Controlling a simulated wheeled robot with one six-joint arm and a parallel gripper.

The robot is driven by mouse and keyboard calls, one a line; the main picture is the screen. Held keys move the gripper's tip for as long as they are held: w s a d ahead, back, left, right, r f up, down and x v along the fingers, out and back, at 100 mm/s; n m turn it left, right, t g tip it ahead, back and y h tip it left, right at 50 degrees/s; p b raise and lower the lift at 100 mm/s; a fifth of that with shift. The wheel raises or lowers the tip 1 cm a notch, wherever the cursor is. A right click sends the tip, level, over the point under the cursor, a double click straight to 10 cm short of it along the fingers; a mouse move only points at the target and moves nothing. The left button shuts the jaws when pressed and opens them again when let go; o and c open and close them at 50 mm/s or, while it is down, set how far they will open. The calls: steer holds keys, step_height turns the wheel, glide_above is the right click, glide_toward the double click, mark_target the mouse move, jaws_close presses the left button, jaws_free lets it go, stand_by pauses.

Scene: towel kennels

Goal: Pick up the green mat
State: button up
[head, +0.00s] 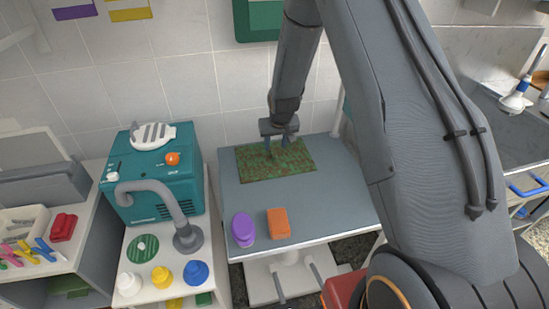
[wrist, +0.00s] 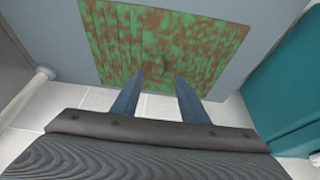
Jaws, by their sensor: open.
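The green mat (head: 294,160), mottled with brown, lies flat near the back of the grey table (head: 330,206). In the wrist view the mat (wrist: 207,42) fills the upper middle, and its near edge lies by the fingertips. My gripper (head: 281,152) is over the mat, fingers pointing down. In the wrist view its two fingers (wrist: 158,78) are apart with nothing held between them. I cannot tell whether the fingertips touch the mat. Part of the mat is hidden behind the gripper in the head view.
A purple object (head: 243,229) and an orange block (head: 278,223) sit at the table's front left. A teal machine (head: 158,185) with a grey hose stands on the left cabinet. A tiled wall (head: 180,60) is close behind. The table's front right is clear.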

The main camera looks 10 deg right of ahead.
mark_target(274, 152)
steer(key=shift+p+x, duration=1.35)
steer(key=shift+x, duration=2.15)
steer(key=shift+w+d, duration=0.1)
steer(key=shift+d, duration=0.05)
steer(key=shift+c, duration=0.2)
jaws_close()
